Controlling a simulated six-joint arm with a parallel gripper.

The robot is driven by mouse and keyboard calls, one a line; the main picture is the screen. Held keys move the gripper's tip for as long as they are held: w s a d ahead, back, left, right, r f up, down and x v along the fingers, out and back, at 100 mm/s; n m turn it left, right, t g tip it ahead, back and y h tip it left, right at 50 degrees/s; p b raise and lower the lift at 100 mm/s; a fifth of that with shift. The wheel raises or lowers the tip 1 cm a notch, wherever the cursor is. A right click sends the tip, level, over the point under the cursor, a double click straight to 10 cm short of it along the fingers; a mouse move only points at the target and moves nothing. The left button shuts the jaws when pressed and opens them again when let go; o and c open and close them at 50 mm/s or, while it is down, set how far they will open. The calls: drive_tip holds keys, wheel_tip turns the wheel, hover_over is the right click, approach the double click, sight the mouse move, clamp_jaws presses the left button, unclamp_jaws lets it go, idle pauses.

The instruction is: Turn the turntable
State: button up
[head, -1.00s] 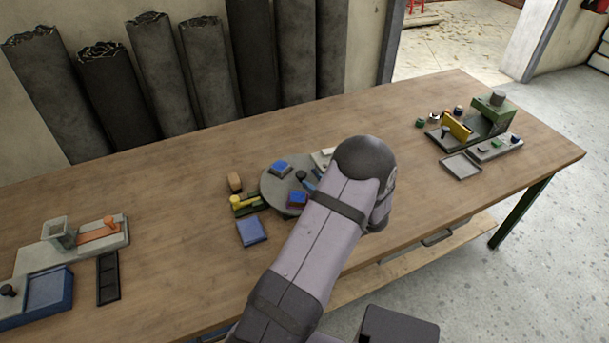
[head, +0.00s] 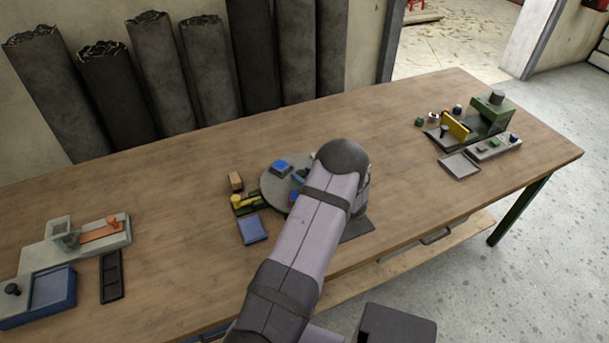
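The turntable (head: 273,188) is a round grey disc on the wooden table, left of my arm's elbow. A blue block (head: 281,166) sits on its far part. A second blue piece (head: 294,196) shows on its near right part, partly covered by my arm. My arm crosses over the right side of the disc and hides it. My gripper is hidden behind the arm, so its fingers and anything in them do not show.
A wooden block (head: 236,181), a yellow-handled device (head: 244,202) and a blue tray (head: 253,230) stand close by the disc's left side. A green press station (head: 490,115) is at the right, a blue box (head: 50,290) at the left. The table's middle back is clear.

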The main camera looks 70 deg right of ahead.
clamp_jaws()
